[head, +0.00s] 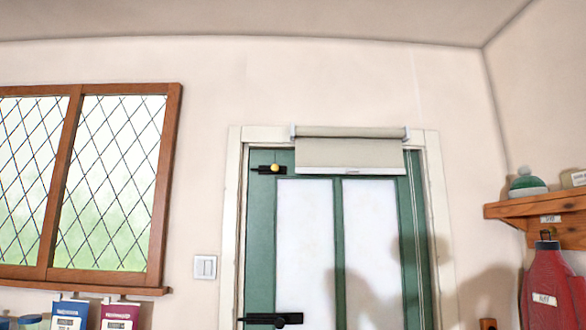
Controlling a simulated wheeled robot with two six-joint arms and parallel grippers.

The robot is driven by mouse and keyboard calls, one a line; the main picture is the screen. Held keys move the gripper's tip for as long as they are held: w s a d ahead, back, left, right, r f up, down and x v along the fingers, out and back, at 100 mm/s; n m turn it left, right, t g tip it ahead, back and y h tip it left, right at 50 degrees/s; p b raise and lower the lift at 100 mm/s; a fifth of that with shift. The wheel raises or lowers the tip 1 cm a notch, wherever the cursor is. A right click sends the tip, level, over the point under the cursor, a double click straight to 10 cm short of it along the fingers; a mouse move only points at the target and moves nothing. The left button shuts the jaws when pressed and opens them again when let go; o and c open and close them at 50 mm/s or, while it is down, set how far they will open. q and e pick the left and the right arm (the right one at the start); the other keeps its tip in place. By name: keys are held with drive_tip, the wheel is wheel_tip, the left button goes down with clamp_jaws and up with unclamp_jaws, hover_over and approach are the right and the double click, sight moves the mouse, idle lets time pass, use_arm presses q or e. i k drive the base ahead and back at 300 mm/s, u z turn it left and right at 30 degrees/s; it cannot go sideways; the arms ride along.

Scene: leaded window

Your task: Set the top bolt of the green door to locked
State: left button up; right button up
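The green door (260,235) stands closed in its cream frame in the head view, with two pale panels. A second black fitting (272,319) shows low on the door's left side. Neither of my grippers is in view.
A rolled blind (350,153) hangs over the door's top. A light switch (205,267) is left of the frame. A leaded window (112,180) fills the left wall area. A wooden shelf (540,206) and a red garment-like object (553,285) are at right.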

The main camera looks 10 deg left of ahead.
sight(273, 170)
drive_tip(key=z, duration=0.7)
drive_tip(key=i, duration=1.15)
drive_tip(key=u, duration=0.15)
